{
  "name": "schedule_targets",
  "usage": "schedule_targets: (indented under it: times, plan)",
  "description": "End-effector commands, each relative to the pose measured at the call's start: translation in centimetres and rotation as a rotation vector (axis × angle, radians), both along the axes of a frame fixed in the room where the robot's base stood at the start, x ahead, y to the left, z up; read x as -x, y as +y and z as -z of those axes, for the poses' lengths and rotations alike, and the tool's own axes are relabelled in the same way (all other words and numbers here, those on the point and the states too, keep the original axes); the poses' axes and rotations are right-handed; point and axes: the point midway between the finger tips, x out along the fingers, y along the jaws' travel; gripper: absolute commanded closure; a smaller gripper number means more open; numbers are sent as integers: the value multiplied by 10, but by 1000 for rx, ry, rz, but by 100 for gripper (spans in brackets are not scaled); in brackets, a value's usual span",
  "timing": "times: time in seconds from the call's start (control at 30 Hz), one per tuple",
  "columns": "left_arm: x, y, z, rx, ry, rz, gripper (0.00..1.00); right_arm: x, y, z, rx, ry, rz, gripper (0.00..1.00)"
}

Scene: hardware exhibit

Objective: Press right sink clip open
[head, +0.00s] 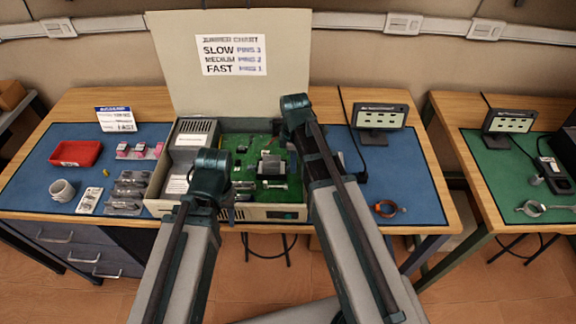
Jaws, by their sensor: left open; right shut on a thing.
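The grey heat sink (270,166) sits on the green circuit board (232,146) inside the open computer case (154,196). Its clips are too small to tell apart, and my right arm covers the board just right of the sink. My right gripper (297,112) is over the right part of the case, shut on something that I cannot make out. My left gripper (208,180) is open and appears empty at the case's left front, left of the sink. The fingertips of both are largely hidden by my arms.
The raised lid carries a jumper chart (233,55). Left on the blue mat are a red tray (76,153), a white mug (62,190) and metal parts (126,192). The right mat is mostly clear.

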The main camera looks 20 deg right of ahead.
Motion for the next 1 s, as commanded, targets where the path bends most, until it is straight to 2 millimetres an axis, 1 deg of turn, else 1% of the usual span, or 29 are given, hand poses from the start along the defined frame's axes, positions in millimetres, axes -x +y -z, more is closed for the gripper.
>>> schedule_targets:
  times: [1.0]
  plan:
    - [0,0,5,0,0,0,50,2,-6,5,2,2,1,100]
